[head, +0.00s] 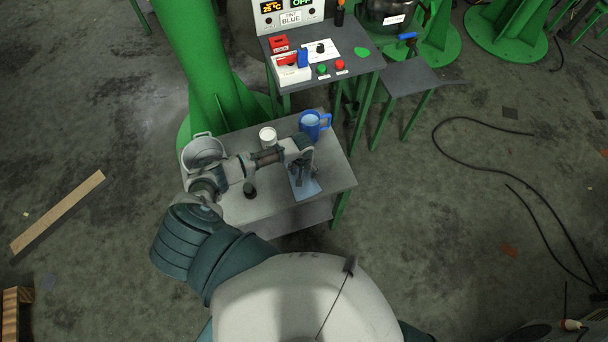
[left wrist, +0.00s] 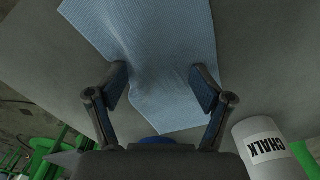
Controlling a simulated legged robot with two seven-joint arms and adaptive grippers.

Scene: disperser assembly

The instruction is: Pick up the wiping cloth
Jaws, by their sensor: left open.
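The wiping cloth (head: 306,187) is light blue and lies on the right part of the small grey table (head: 335,178). In the left wrist view the cloth (left wrist: 150,50) is ribbed and creased between the fingers. My left gripper (head: 301,175) is over the cloth from above and hides part of it. In the left wrist view its two fingers (left wrist: 163,92) are spread apart, one on each side of the creased part of the cloth. I cannot tell whether the fingers touch it. My right gripper is not in view.
A white chalk container (head: 268,137) and a blue mug (head: 315,124) stand at the table's back; the chalk container also shows in the left wrist view (left wrist: 262,150). A grey pot (head: 203,153) stands at the left. Behind is a control panel (head: 322,55) with buttons.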

